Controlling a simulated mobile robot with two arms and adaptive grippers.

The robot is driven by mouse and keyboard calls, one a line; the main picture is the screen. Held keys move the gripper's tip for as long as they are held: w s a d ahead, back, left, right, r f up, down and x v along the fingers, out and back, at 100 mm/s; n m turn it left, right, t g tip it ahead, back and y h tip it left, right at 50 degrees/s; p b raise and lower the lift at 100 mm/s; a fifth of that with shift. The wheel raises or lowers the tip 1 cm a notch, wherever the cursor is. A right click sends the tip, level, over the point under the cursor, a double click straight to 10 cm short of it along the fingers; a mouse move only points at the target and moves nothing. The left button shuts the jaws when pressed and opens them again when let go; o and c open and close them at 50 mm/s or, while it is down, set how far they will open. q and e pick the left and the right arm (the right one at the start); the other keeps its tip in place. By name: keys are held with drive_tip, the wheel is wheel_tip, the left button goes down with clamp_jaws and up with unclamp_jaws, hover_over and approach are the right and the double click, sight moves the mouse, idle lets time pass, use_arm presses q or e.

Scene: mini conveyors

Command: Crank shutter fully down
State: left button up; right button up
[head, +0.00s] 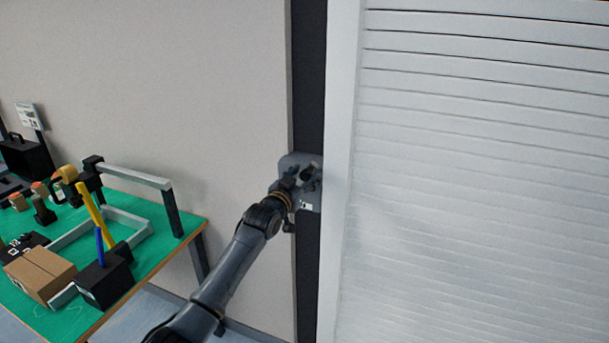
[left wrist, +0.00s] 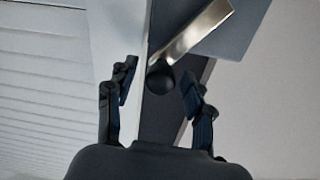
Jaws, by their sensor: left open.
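The shutter (head: 480,180) is a white slatted panel on the right of the head view, and it fills the picture from top to bottom. It also shows at the left of the left wrist view (left wrist: 50,90). The crank is a metal arm (left wrist: 195,28) with a round black knob (left wrist: 160,77). My left gripper (head: 307,176) is at the grey crank plate (head: 292,163) beside the shutter frame. In the left wrist view my left gripper (left wrist: 159,88) is open, with the knob between its fingertips and gaps on both sides. My right gripper is not in view.
A green-topped table (head: 165,240) stands at the left with a cardboard box (head: 40,272), a black block (head: 103,283) and a grey metal frame (head: 135,175). A plain wall (head: 200,80) lies behind. The white shutter post (head: 340,120) stands right beside the gripper.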

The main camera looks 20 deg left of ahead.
use_arm(q)
drive_tip(key=shift+c, duration=0.2)
clamp_jaws()
drive_tip(key=shift+a, duration=0.1)
drive_tip(key=a+f+n+b, duration=0.3)
drive_tip(key=a+n+b, duration=0.3)
drive_tip(key=a+n, duration=0.6)
drive_tip(key=shift+w+a+f+n+y+b, duration=0.2)
drive_tip(key=shift+f+n+y+b, duration=0.15)
drive_tip(key=shift+n, duration=3.65)
drive_tip(key=shift+r, duration=0.1)
